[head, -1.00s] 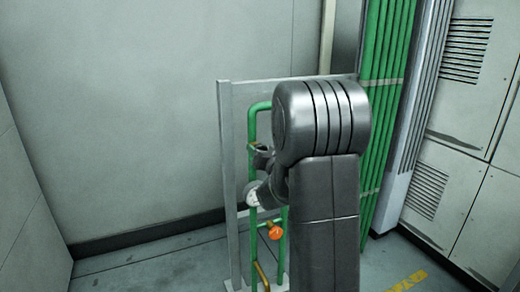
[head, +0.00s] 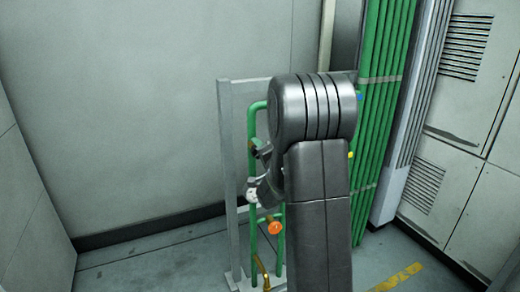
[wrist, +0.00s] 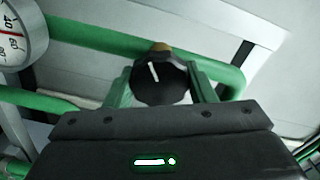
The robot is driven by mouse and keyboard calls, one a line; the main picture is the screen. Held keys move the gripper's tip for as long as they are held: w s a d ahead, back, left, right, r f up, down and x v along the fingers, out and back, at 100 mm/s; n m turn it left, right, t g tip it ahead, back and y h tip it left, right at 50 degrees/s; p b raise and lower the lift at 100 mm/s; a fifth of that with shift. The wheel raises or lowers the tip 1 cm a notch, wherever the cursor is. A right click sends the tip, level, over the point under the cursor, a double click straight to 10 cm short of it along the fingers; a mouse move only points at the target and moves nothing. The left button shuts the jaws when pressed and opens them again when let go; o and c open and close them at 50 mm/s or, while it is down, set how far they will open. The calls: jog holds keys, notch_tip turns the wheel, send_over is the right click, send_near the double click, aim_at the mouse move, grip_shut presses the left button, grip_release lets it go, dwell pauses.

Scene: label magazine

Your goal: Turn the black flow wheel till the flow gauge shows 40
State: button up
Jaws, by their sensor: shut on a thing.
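The black flow wheel (wrist: 162,88) is in the middle of the wrist view, a round knob with a white mark tilted slightly left of straight up. My gripper (wrist: 158,70) is shut on it, with one finger at each side. In the head view the gauge (head: 260,190) is small and partly covered by my arm. The wheel is hard to make out there.
Green pipes (head: 250,130) run on a grey frame (head: 229,170). An orange knob (head: 274,228) sits below the gauge. Blue (head: 359,97) and yellow (head: 351,155) spots show right of my arm. Grey cabinets (head: 470,190) stand at the right; floor is clear at the left.

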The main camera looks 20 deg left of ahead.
jog(key=shift+m, duration=0.5)
jog(key=o, duration=1)
jog(key=shift+c, duration=0.2)
jog(key=p+v, duration=0.1)
jog(key=v, duration=1.2)
jog(key=shift+s+d, duration=0.25)
jog(key=shift+s, duration=0.05)
jog(key=x, duration=1.4)
jog(key=shift+d+b, duration=0.1)
jog(key=shift+b, duration=0.3)
